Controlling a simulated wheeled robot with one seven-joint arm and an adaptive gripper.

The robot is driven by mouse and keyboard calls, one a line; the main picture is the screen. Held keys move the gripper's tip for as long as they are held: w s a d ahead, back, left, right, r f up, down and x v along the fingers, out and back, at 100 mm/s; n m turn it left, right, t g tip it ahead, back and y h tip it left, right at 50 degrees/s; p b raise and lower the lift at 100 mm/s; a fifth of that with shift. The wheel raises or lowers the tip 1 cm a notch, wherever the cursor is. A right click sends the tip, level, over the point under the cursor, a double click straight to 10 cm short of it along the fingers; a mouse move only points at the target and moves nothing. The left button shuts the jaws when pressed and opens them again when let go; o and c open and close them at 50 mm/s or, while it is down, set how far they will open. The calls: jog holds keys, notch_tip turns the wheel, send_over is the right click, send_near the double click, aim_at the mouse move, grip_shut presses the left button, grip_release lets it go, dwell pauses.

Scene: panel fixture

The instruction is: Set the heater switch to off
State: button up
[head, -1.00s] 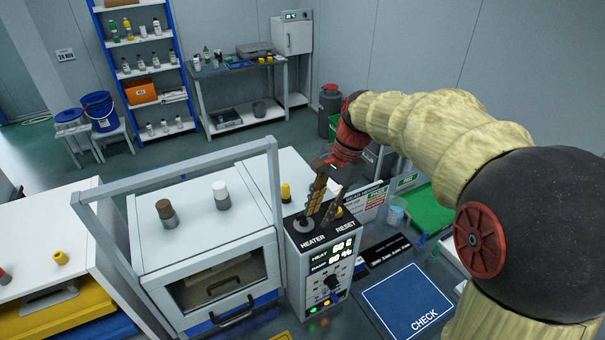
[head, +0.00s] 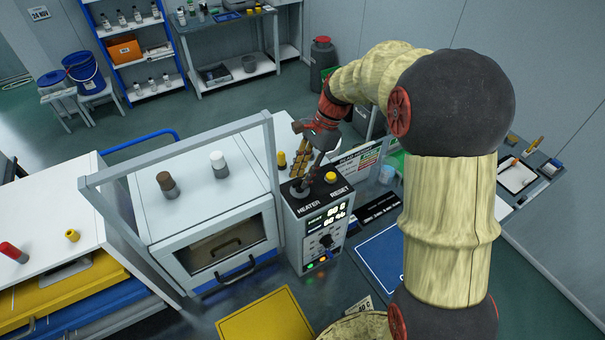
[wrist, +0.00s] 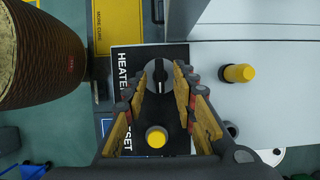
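The heater switch is a dark rotary knob on a round grey base on the black-topped control box (head: 316,232), beside the HEATER label. In the wrist view the heater switch (wrist: 158,72) shows a light mark, between my fingertips. My gripper (head: 303,180) points down over it in the head view and partly hides it. In the wrist view my gripper (wrist: 164,74) has its padded fingers apart, one on each side of the knob. I cannot tell whether they touch it. The yellow RESET button (head: 330,178) is close by; it also shows in the wrist view (wrist: 157,138).
A yellow-capped post (head: 282,159) stands behind the box. The white oven cabinet (head: 205,215) with its grey frame is to the left. A blue CHECK mat (head: 385,255) lies to the right, and a yellow mat (head: 265,318) in front.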

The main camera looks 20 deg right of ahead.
jog(key=shift+f, duration=0.25)
jog(key=shift+c, duration=0.6)
grip_shut()
